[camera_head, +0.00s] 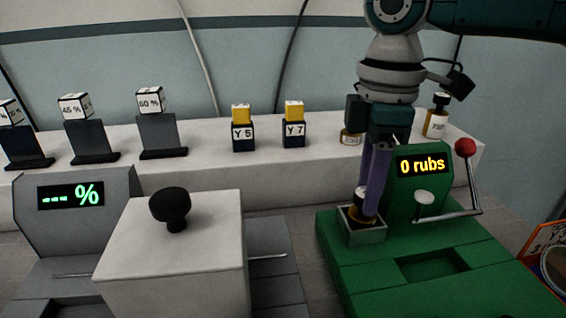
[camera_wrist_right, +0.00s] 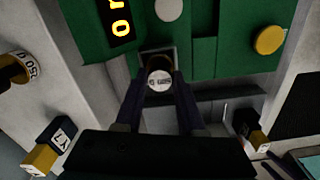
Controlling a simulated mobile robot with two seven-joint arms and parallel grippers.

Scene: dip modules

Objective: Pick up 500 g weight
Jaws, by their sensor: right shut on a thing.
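My right gripper (camera_head: 368,200) points straight down over a small grey square holder (camera_head: 366,238) on the green machine. Its purple fingers are shut on a small round weight (camera_head: 362,196). In the right wrist view the weight's round white top (camera_wrist_right: 159,80) sits between the fingertips. Its lettering is too blurred to read surely, so I cannot confirm 500 g. The weight is at the holder's opening; whether it touches the bottom is hidden. The dark fingers (camera_wrist_right: 158,98) flank it. My left gripper is not in view.
The green machine (camera_head: 375,270) shows "0 rubs" and has a red-knobbed lever (camera_head: 465,147). A white block (camera_head: 170,250) with a black knob stands to the left.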

